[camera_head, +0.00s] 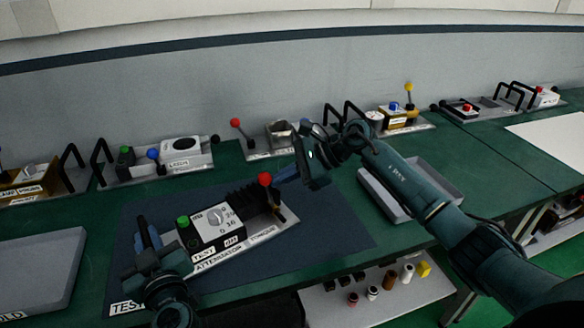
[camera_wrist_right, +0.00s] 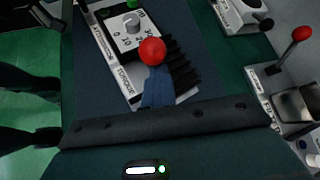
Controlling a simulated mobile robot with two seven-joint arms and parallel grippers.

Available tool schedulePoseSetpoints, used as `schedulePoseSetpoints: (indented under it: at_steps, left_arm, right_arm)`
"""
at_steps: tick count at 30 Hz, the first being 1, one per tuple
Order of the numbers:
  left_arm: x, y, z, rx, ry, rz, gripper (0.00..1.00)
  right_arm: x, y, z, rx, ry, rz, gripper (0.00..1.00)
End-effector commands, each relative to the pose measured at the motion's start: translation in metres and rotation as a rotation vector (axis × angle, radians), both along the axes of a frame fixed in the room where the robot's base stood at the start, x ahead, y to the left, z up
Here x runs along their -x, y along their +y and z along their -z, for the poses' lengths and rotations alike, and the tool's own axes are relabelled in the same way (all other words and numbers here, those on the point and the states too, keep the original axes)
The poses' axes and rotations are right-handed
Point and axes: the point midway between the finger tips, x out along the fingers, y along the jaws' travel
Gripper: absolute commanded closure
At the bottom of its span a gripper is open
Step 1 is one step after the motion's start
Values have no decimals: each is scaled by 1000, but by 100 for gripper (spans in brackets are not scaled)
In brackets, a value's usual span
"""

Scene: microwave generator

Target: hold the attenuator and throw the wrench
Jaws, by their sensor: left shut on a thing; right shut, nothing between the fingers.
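The attenuator unit (camera_head: 222,220), a white and black box with a dial and a green button, sits on a labelled plate on the dark blue mat. It also shows in the right wrist view (camera_wrist_right: 118,32). A lever with a red ball (camera_head: 265,180), by the "TORQUE" lettering, stands at the plate's right end; the ball (camera_wrist_right: 152,51) is close in the wrist view. My left gripper (camera_head: 150,235) is shut at the attenuator's left end; its exact grip is hidden. My right gripper (camera_head: 279,179) is shut and empty beside the red ball; contact cannot be told.
A grey tray (camera_head: 40,270) lies at left and another (camera_head: 437,178) under my right arm. Fixtures with handles and coloured knobs line the back, including a red-ball lever (camera_head: 236,123). A lower shelf (camera_head: 335,312) holds small coloured items. The mat (camera_head: 335,225) is bare right of the plate.

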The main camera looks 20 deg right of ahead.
Motion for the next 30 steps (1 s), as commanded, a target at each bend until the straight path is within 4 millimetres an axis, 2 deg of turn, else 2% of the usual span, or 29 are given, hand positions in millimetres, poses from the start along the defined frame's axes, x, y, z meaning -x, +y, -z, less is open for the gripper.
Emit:
schedulePoseSetpoints:
  at_steps: [1, 14, 30]
  left_arm:
    - [2, -3, 8, 3, 17, 10, 100]
    - [2, -3, 8, 2, 18, 10, 100]
    - [2, -3, 8, 2, 18, 10, 100]
  right_arm:
    - [3, 6, 1, -4, 5, -13, 100]
    - [4, 8, 2, -3, 6, -12, 100]
    - [9, 22, 1, -5, 5, -11, 100]
